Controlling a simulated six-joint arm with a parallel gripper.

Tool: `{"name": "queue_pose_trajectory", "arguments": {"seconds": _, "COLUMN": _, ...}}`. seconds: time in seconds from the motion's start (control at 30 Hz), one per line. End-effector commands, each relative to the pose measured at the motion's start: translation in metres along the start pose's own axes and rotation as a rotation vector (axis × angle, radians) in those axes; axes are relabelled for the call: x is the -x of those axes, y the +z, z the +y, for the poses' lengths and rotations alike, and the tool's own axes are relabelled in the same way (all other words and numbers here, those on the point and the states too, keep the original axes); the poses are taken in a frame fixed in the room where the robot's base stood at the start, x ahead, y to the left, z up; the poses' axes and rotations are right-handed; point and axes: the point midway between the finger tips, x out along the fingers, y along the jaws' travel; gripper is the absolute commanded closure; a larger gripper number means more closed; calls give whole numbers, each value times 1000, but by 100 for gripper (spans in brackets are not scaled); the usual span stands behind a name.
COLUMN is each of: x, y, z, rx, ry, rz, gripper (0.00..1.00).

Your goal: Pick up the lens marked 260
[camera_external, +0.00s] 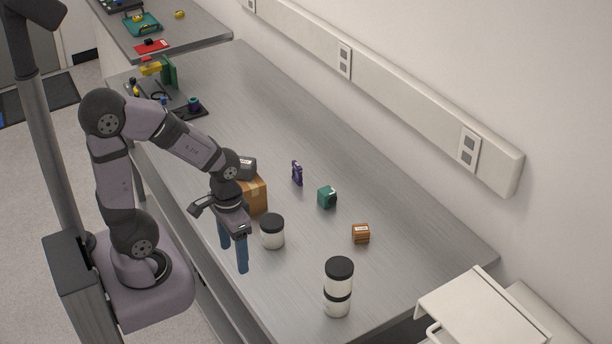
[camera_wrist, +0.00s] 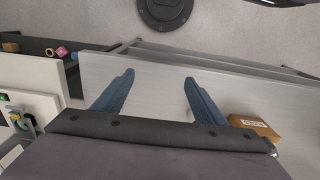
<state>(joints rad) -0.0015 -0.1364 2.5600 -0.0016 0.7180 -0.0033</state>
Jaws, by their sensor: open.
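I cannot read the mark 260 on anything, so I cannot tell which thing is the lens. Small candidates on the bench are a purple upright piece (camera_external: 297,173), a teal block with a dark round face (camera_external: 327,197) and a small orange-brown box (camera_external: 361,234). My gripper (camera_external: 234,258) is open and empty, pointing down near the bench's front edge, left of a black-lidded jar (camera_external: 272,238). In the wrist view its blue fingers (camera_wrist: 159,76) are spread apart with nothing between them.
A cardboard box (camera_external: 259,195) with a dark device (camera_external: 245,167) by it stands behind my gripper. Stacked black-lidded jars (camera_external: 337,303) stand front right. A dark fixture (camera_external: 189,111) lies at the bench's far left. A white cart (camera_external: 490,312) stands right.

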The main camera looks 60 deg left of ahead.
Motion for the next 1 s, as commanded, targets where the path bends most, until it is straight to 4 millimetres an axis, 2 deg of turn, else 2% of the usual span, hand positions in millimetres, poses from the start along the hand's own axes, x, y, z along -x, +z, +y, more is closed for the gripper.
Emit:
{"name": "queue_pose_trajectory", "arguments": {"seconds": 0.3, "x": 0, "y": 0, "z": 0, "rx": 0, "ry": 0, "rz": 0, "gripper": 35}}
{"name": "queue_pose_trajectory", "arguments": {"seconds": 0.33, "x": 0, "y": 0, "z": 0, "rx": 0, "ry": 0, "rz": 0, "gripper": 38}}
{"name": "queue_pose_trajectory", "arguments": {"seconds": 0.47, "x": 0, "y": 0, "z": 0, "rx": 0, "ry": 0, "rz": 0, "gripper": 67}}
{"name": "queue_pose_trajectory", "arguments": {"seconds": 0.83, "x": -2, "y": -5, "z": -2, "rx": -19, "ry": -7, "rz": -1, "gripper": 67}}
{"name": "queue_pose_trajectory", "arguments": {"seconds": 0.93, "x": -6, "y": -18, "z": -7, "rx": -71, "ry": -27, "rz": -3, "gripper": 67}}
{"name": "queue_pose_trajectory", "arguments": {"seconds": 1.0, "x": -11, "y": -34, "z": -14, "rx": -134, "ry": -52, "rz": -5, "gripper": 67}}
